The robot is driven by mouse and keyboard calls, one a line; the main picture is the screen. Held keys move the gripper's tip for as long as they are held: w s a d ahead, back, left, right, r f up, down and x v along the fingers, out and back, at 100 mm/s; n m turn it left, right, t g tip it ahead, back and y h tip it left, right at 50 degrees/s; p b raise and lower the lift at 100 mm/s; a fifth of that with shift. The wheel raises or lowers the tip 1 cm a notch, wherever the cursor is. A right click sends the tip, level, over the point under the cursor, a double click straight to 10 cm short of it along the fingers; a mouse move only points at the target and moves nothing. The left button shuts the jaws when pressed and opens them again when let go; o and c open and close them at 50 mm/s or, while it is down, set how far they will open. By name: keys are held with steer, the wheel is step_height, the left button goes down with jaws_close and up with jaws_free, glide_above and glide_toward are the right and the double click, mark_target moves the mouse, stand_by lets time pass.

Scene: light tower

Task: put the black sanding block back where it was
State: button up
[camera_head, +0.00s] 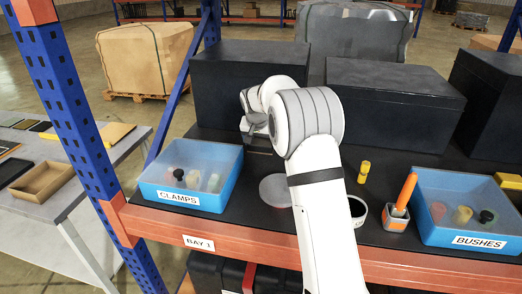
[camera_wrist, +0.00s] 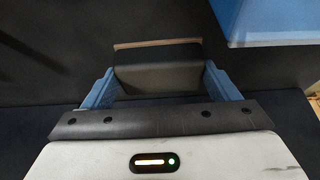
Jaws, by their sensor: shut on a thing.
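The black sanding block (camera_wrist: 157,65) shows in the wrist view between the two blue fingers of my gripper (camera_wrist: 160,82). It is dark, with a thin tan layer along its far edge. Both fingers press on its sides. In the head view my gripper (camera_head: 254,127) is over the back of the dark shelf, in front of the black boxes and right of the clamps bin. The block is hard to tell from the dark gripper there. I cannot tell whether it touches the shelf.
The blue clamps bin (camera_head: 190,176) stands left of my gripper; a blue bin corner (camera_wrist: 275,22) shows in the wrist view. A grey disc (camera_head: 276,190), yellow piece (camera_head: 364,172), orange-handled tool (camera_head: 405,191) and bushes bin (camera_head: 466,235) stand along the shelf. A large black box (camera_head: 235,75) stands behind.

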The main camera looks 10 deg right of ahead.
mark_target(260, 145)
step_height(260, 145, down, 4)
steer(key=shift+r, duration=0.25)
steer(key=o, duration=0.8)
steer(key=shift+s, duration=0.1)
steer(key=b+v, duration=0.1)
steer(key=v, duration=1.1)
steer(key=s+d+r+n, duration=0.1)
steer(key=s+r, duration=0.1)
steer(key=s, duration=0.8)
steer(key=s+d+r+n, duration=0.1)
steer(key=s+r, duration=0.1)
steer(key=s, duration=0.7)
steer(key=s+f, duration=0.2)
steer(key=s, duration=0.5)
steer(key=s+f+n+y, duration=0.1)
steer(key=s+f, duration=0.1)
steer(key=s, duration=0.5)
steer(key=s+f+n+g, duration=0.1)
steer(key=s+f, duration=0.2)
steer(key=s, duration=0.5)
steer(key=shift+y, duration=0.3)
